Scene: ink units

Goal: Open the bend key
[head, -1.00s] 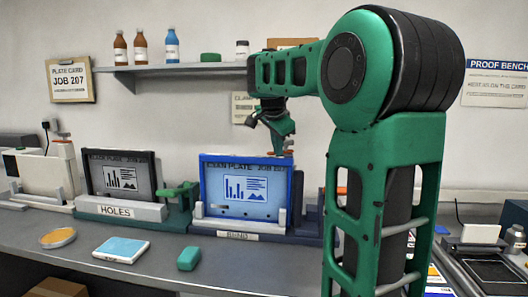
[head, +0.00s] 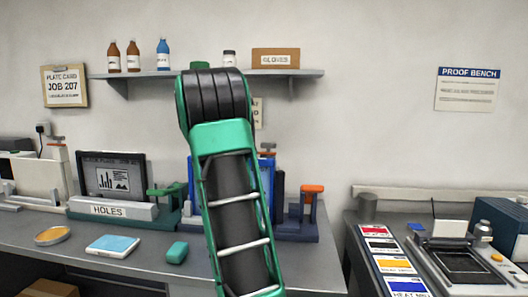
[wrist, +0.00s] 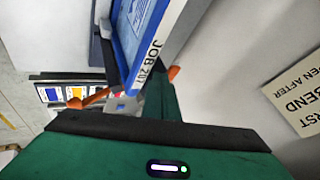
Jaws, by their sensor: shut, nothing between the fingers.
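The blue-framed plate (head: 193,205) stands in its holder, mostly hidden behind my arm in the head view. Its edge marked JOB 207 (wrist: 152,50) shows close up in the wrist view. An orange-topped handle (head: 313,188) stands upright on the dark blue base at its right. An orange bar (wrist: 92,98), likely this handle, is at left in the wrist view. I cannot tell for certain which is the bend key. My gripper (wrist: 160,127) is shut and empty beside the plate's edge; its fingertips are unclear.
The HOLES station (head: 110,210) with a grey plate stands left. A blue-topped pad (head: 113,244), green block (head: 177,252) and yellow dish (head: 55,235) lie on the bench. Colour cards (head: 390,265) and a press (head: 465,262) are right, across a gap. A shelf (head: 205,74) hangs above.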

